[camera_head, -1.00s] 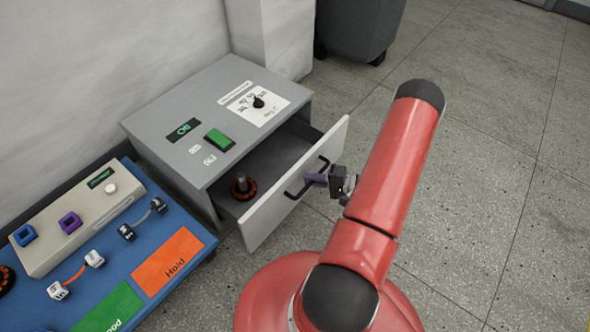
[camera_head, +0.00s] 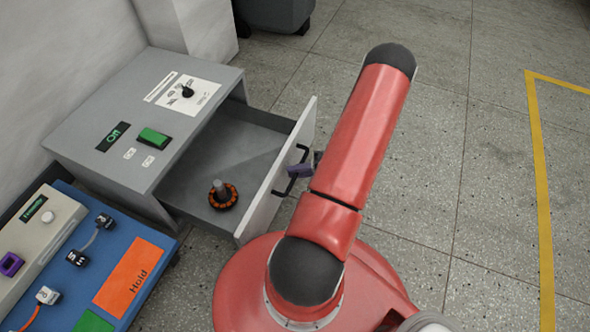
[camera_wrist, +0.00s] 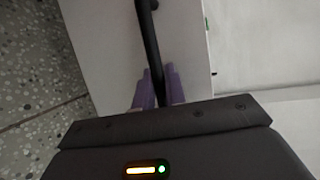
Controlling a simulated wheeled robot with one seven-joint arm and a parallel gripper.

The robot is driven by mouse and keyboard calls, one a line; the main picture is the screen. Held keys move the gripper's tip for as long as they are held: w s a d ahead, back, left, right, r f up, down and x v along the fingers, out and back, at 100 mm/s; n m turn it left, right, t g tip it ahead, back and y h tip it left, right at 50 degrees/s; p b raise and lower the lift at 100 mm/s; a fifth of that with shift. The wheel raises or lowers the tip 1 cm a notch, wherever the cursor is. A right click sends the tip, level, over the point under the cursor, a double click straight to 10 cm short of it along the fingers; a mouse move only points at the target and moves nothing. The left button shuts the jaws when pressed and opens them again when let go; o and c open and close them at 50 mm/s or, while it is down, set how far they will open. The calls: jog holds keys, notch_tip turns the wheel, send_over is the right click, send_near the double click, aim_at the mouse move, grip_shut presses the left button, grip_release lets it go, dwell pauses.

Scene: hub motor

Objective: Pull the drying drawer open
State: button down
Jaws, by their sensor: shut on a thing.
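The drying drawer (camera_head: 262,213) is pulled well out of the grey cabinet (camera_head: 85,148), and its inside shows. A round motor part (camera_head: 223,196) with an orange-brown ring and an upright shaft sits on the drawer floor. The black bar handle (camera_head: 280,192) is on the drawer's white front. My gripper (camera_head: 300,170) is at the handle, partly hidden by my red arm. In the wrist view the purple fingers (camera_wrist: 158,90) are shut around the black handle (camera_wrist: 148,38), against the pale drawer front (camera_wrist: 100,45).
A blue bench (camera_head: 90,262) with an orange Hold area (camera_head: 130,278), several small parts and a beige device (camera_head: 40,235) stands at the left. A dark bin (camera_head: 275,12) is behind. The floor to the right is clear, with a yellow line (camera_head: 545,200).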

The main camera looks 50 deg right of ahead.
jog(key=c, duration=1.5)
grip_release()
jog(key=shift+o, duration=0.2)
jog(key=v, duration=0.7)
jog(key=shift+s+d+p, duration=0.3)
jog(key=shift+r, duration=0.1)
